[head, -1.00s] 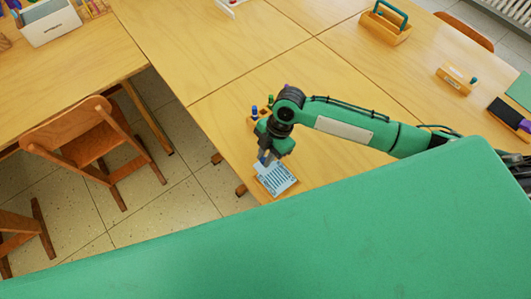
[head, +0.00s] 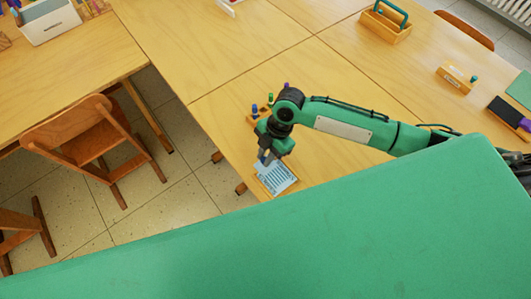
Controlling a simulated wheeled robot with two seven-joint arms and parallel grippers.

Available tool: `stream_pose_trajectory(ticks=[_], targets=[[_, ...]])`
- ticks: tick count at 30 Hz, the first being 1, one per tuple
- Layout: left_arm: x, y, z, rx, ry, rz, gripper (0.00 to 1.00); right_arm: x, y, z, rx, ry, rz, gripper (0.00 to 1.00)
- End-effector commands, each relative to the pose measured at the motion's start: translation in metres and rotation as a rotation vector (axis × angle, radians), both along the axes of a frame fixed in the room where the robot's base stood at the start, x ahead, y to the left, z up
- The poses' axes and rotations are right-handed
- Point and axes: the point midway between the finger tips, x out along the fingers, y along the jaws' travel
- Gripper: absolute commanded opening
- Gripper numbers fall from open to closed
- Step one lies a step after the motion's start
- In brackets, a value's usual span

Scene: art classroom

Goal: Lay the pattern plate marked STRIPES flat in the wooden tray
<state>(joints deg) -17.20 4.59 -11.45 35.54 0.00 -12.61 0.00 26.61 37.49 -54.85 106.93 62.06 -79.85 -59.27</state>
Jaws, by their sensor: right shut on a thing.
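A pale plate with dark blue stripes (head: 279,179) lies at the near edge of the wooden table, with a thin wooden tray rim (head: 291,187) showing around part of it. My right gripper (head: 265,161) points down at the plate's upper left end and is shut on it. The plate looks nearly level with the tray; I cannot tell whether it rests fully on the tray floor. Any marking on the plate is too small to read. My left gripper is not in view.
A wooden holder with coloured pegs (head: 252,119) stands just behind the gripper. A wooden caddy with a teal handle (head: 386,25) and a small wooden box (head: 455,81) stand farther right. The table middle is clear. A chair (head: 75,137) stands at left.

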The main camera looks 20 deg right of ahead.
Motion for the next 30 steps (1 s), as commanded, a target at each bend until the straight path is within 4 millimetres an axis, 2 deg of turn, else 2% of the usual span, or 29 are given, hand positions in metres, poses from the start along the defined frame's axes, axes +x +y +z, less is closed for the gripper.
stream_pose_trajectory(ticks=[30], targets=[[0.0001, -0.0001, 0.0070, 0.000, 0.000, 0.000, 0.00, 0.0000, 0.0005, -0.0017, 0.001, -0.001, 0.001, 0.00]])
